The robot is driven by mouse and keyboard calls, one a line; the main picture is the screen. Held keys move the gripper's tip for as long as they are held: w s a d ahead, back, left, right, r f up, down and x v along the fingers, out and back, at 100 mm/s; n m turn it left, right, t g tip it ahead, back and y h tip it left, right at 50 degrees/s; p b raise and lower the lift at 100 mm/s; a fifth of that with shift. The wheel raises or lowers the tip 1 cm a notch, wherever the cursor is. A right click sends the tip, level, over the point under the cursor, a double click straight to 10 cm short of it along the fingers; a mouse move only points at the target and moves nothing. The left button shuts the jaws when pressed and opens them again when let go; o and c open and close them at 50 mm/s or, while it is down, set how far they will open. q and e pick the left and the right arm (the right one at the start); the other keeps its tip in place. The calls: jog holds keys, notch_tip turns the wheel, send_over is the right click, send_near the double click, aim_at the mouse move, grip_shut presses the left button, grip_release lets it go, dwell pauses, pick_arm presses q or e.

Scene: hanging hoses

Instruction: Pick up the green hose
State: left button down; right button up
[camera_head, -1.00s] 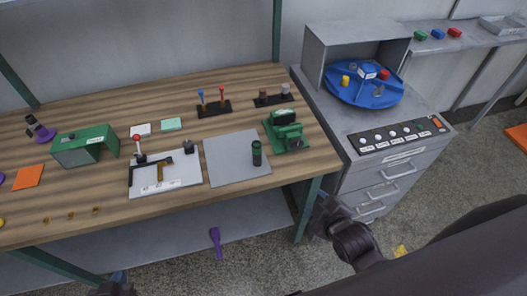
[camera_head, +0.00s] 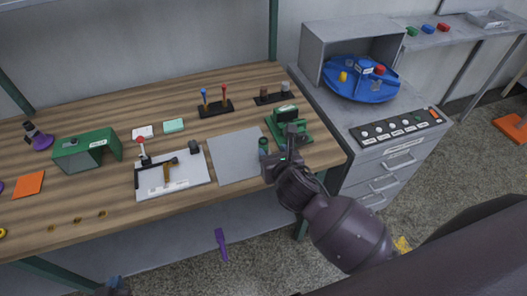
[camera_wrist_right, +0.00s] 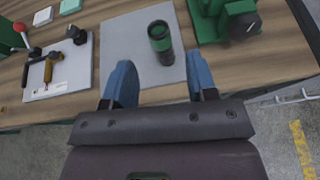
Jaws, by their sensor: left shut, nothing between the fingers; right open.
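The green hose (camera_head: 263,146) looks like a short dark cylinder with a green band, standing upright on a grey plate (camera_head: 233,158) on the wooden bench. In the right wrist view the hose (camera_wrist_right: 160,42) stands just beyond the gap between the blue fingers. My right gripper (camera_wrist_right: 161,75) is open and empty, apart from the hose. In the head view my right gripper (camera_head: 285,148) is at the bench's front right, just right of the hose, partly covering the plate's edge. My left gripper (camera_head: 114,282) only just shows at the bottom edge, low in front of the bench, shut and empty.
A green machine (camera_head: 289,123) stands close behind and right of the hose. A white board (camera_head: 190,178) with a hammer-like tool and a red-knobbed lever lies to the left. A grey cabinet (camera_head: 392,172) with a blue turntable (camera_head: 362,82) stands right of the bench.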

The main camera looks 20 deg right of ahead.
aim_at(264, 139)
jog(key=x, duration=0.5)
jog(key=shift+a+r+b, duration=0.1)
jog(key=shift+b, duration=0.2)
jog(key=shift+b+x, duration=0.3)
jog(key=shift+x, duration=2.65)
jog(key=shift+c, duration=0.3)
jog(key=c, duration=0.8)
